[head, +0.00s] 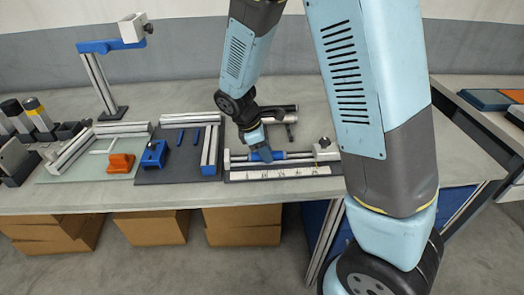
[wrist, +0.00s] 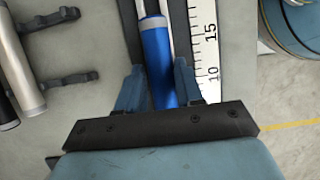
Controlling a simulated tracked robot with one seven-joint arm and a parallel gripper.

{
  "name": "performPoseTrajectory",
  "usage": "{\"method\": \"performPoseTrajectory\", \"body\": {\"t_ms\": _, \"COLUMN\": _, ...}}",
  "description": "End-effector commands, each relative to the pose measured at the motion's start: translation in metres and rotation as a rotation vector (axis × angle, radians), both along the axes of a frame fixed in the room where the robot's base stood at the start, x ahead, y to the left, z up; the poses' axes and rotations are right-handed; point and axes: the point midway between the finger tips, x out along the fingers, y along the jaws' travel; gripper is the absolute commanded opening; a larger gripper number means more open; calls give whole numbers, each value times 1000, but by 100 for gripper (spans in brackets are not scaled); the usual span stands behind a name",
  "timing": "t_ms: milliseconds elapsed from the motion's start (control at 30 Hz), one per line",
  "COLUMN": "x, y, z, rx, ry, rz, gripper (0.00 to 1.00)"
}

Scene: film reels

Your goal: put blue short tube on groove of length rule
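The blue short tube (wrist: 158,60) lies lengthwise along the groove of the length rule, beside the rule's white scale (wrist: 206,40). In the head view the length rule (head: 290,173) lies near the table's front edge, and the blue tube (head: 278,155) shows at its left part. My gripper (wrist: 159,72) is down at the tube, one finger on each side of it. The fingers are very close to the tube's sides; whether they touch it is not clear. The tube's near end is partly hidden by my gripper body.
A dark mat (head: 165,175) to the left holds a blue block (head: 154,154) and thin blue rods (head: 181,136). An orange part (head: 120,163) is farther left. A metal cylinder (head: 280,113) is behind the rule. The tabletop's front strip is clear.

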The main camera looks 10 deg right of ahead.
Motion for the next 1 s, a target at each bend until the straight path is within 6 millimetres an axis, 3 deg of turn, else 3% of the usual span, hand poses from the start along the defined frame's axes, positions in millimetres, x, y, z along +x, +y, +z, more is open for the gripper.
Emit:
{"method": "performPoseTrajectory", "body": {"t_ms": 500, "x": -1, "y": 36, "z": 88, "rx": -2, "ry": 3, "rz": 2, "gripper": 56}}
{"method": "performPoseTrajectory", "body": {"t_ms": 700, "x": 0, "y": 43, "z": 107, "rx": -3, "ry": 3, "rz": 1, "gripper": 56}}
{"method": "performPoseTrajectory", "body": {"t_ms": 1000, "x": -1, "y": 41, "z": 116, "rx": 4, "ry": -3, "rz": -15, "gripper": 56}}
